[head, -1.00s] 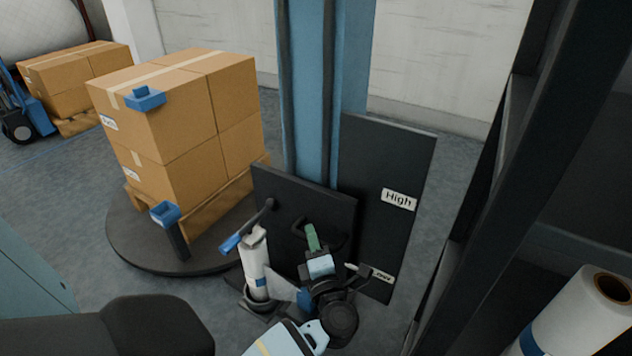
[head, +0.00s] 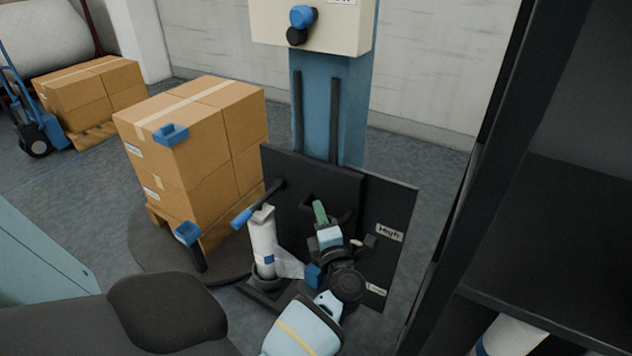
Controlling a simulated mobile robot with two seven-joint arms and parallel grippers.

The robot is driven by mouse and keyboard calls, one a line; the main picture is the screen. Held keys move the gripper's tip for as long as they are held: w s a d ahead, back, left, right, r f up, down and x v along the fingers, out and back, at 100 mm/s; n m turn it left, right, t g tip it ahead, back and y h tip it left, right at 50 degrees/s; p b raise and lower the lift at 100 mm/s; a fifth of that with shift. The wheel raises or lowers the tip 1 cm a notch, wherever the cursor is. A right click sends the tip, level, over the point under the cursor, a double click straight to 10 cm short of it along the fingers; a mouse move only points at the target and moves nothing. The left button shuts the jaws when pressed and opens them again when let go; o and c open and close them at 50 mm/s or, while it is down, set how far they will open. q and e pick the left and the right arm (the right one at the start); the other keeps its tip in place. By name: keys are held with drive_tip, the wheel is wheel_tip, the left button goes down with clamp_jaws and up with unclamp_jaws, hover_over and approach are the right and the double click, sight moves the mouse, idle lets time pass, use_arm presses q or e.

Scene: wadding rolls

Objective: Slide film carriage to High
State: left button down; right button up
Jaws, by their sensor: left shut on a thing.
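The film carriage (head: 296,170) is a black plate on a blue mast (head: 342,105). It carries a white film roll (head: 262,242) and a blue-handled lever (head: 255,205). A green handle (head: 320,211) stands up in front of the plate. My left gripper (head: 323,228) is shut on the green handle, its fingers partly hidden by its own body. The dark scale panel (head: 395,205) behind bears a High label (head: 389,232) and a lower label (head: 376,289), too small to read. The carriage's right side is near the height of High in the picture. My right gripper is out of view.
A control box (head: 312,22) with a blue knob sits on the mast. Stacked cartons (head: 195,150) on a pallet stand on a round turntable (head: 155,250) at left. A dark shelf frame (head: 480,170) closes off the right. A blue hand truck (head: 40,125) is far left.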

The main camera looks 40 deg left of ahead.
use_arm(q)
wheel_tip(320, 180, up, 4)
drive_tip(key=shift+f+p, duration=0.25)
drive_tip(key=shift+p, duration=0.55)
drive_tip(key=shift+r+p, duration=0.85)
drive_tip(key=shift+w+r, duration=0.1)
drive_tip(key=c, duration=1.4)
unclamp_jaws()
drive_tip(key=shift+c, duration=0.2)
drive_tip(key=shift+o, duration=0.4)
drive_tip(key=shift+f, duration=0.2)
